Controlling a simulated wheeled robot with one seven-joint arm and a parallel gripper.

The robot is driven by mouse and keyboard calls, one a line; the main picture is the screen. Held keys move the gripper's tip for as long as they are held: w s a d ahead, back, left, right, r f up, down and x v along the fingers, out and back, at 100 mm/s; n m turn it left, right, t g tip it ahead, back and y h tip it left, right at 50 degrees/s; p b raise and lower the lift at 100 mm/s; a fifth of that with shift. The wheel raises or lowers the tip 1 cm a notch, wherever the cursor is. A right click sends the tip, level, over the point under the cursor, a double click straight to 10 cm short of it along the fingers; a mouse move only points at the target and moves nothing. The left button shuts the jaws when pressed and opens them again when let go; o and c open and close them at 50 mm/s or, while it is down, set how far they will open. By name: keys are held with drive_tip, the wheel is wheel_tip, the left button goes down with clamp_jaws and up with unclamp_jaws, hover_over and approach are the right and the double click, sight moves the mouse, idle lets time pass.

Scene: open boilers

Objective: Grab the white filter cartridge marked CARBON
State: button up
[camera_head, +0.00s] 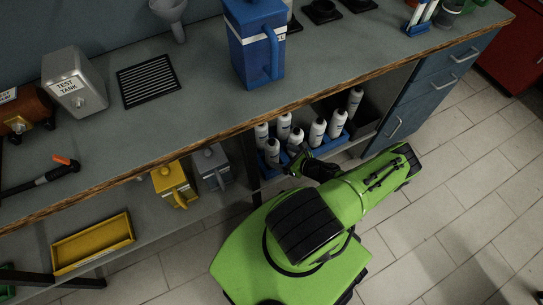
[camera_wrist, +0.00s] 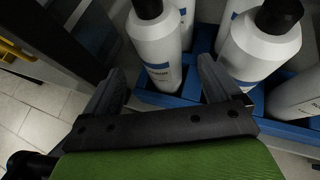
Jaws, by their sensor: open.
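Several white cartridges with black caps (camera_head: 317,131) stand in a blue rack (camera_head: 330,146) on the shelf under the bench. Their labels are too small to read in the head view. In the wrist view, one white cartridge (camera_wrist: 156,45) with a blue label stands just beyond and between my fingers; its label print is too blurred to read surely. Another white cartridge (camera_wrist: 262,45) stands to its right, past the right finger. My gripper (camera_wrist: 163,80) is open with nothing held. In the head view my gripper (camera_head: 297,160) is at the rack's front edge, partly hidden by my arm.
The bench's wooden edge (camera_head: 235,126) overhangs the shelf. A grey jug (camera_head: 212,167) and a yellow jug (camera_head: 172,183) stand left of the rack, with a yellow tray (camera_head: 92,243) further left. Blue drawers (camera_head: 432,90) close off the right side.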

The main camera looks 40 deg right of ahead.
sight(278, 154)
drive_tip(key=b+x, duration=0.1)
drive_tip(key=x, duration=0.4)
drive_tip(key=shift+w+f+b, duration=0.15)
drive_tip(key=shift+w+b, duration=0.1)
drive_tip(key=shift+b, duration=0.15)
drive_tip(key=shift+c, duration=0.5)
drive_tip(key=c, duration=1.3)
